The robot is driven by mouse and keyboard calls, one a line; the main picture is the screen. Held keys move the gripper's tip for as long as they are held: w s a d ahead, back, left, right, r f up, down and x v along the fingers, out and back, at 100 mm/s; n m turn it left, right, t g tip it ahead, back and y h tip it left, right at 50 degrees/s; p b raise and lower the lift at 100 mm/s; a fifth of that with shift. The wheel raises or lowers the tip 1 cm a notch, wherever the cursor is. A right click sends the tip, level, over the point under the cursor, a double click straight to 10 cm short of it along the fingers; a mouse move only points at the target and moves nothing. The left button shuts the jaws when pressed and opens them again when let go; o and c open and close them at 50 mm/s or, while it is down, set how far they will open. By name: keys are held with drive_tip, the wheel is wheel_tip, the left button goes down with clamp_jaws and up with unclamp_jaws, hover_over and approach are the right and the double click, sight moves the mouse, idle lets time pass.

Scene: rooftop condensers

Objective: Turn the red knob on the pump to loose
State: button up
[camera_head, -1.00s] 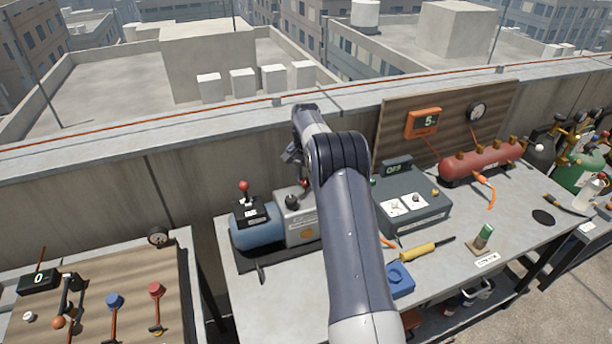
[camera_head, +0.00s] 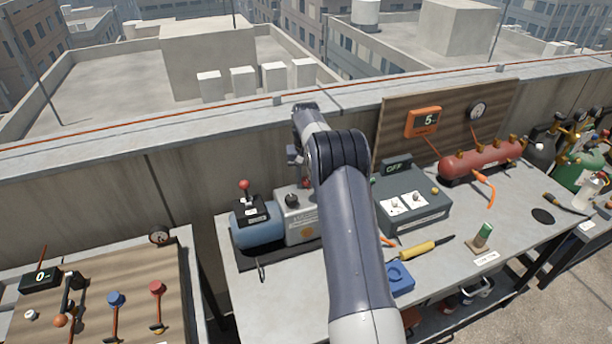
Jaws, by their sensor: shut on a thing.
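The pump stands at the back left of the grey bench, with a blue cylinder (camera_head: 259,233) on its left and a grey block (camera_head: 297,222) on its right. A dark round knob (camera_head: 292,200) sits on top of the block. A small bit of a red knob (camera_head: 305,183) shows at the block's back right, against my arm's edge; my arm hides the rest. A red ball on a stem (camera_head: 244,185) stands on the black box over the cylinder. My arm reaches across the pump's right end. My gripper's jaws are hidden behind it, so their contact with the red knob cannot be seen.
A grey unit (camera_head: 412,207) reading OFF stands right of my arm, near a red tank (camera_head: 482,161). A yellow-handled screwdriver (camera_head: 418,250) and a blue tray (camera_head: 399,281) lie in front. A board with levers (camera_head: 110,290) is at left. The bench's front left is clear.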

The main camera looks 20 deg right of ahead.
drive_tip(key=shift+r, duration=0.1)
drive_tip(key=o, duration=1)
wheel_tip(320, 180, up, 11)
drive_tip(key=shift+f+b, duration=0.15)
drive_tip(key=shift+b, duration=0.55)
wheel_tip(320, 180, down, 11)
drive_tip(key=shift+r+p, duration=0.15)
drive_tip(key=shift+p, duration=0.6)
